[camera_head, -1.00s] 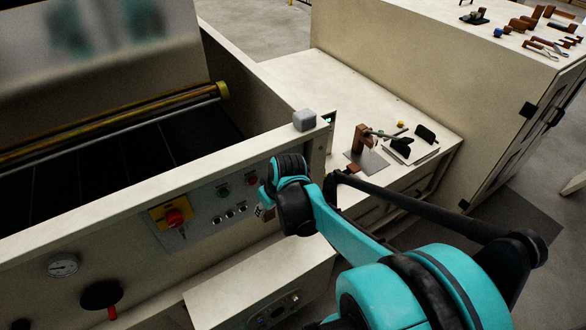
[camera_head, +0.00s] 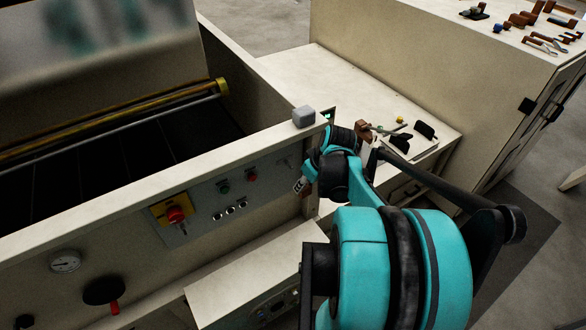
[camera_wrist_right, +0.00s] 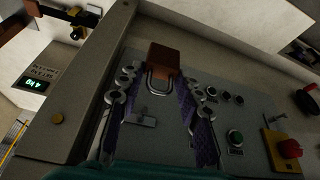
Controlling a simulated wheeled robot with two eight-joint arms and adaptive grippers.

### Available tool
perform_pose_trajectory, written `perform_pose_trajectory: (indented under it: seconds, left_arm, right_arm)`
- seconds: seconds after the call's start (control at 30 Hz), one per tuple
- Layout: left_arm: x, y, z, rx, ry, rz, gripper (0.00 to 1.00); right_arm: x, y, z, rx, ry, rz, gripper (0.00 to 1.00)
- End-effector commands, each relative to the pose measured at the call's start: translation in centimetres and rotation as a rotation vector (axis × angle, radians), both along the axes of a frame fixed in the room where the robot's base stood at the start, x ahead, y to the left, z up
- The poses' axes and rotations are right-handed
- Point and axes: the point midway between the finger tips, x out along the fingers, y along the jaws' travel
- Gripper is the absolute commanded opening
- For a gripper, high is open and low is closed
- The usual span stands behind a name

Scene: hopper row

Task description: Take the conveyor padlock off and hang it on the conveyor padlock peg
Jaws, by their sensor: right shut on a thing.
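The padlock has a brown body (camera_wrist_right: 164,59) and a metal shackle (camera_wrist_right: 159,86). In the right wrist view it sits between the fingertips of my right gripper (camera_wrist_right: 161,76), which is shut on it, off the panel's isolator. In the head view my right gripper (camera_head: 301,184) is at the right end of the conveyor's control panel, with the padlock's brown body (camera_head: 307,204) partly hidden below it. A small metal peg with a plate (camera_wrist_right: 141,119) is on the grey panel, seen between the fingers. My left gripper is out of view.
The red and yellow isolator switch (camera_head: 175,214) and push buttons (camera_head: 224,187) are on the panel left of my gripper. A grey box (camera_head: 303,117) stands on the conveyor's top edge. A side bench (camera_head: 320,75) with tools lies behind my arm.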

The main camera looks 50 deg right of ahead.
Motion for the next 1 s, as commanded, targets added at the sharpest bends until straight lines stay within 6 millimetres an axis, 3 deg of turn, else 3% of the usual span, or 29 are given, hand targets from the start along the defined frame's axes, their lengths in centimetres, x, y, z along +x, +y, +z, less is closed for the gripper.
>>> perform_pose_trajectory:
  seconds: [0.17,0.6,1.0]
  left_arm:
    - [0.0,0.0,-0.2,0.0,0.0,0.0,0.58]
    - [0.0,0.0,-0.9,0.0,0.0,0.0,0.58]
    - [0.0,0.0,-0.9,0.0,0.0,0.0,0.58]
  right_arm:
    - [0.7,-0.2,0.0,0.0,0.0,0.0,0.05]
    - [4.7,-1.3,0.0,0.0,0.0,-0.012,0.05]
    - [5.4,-1.5,0.0,0.0,-0.001,-0.015,0.05]
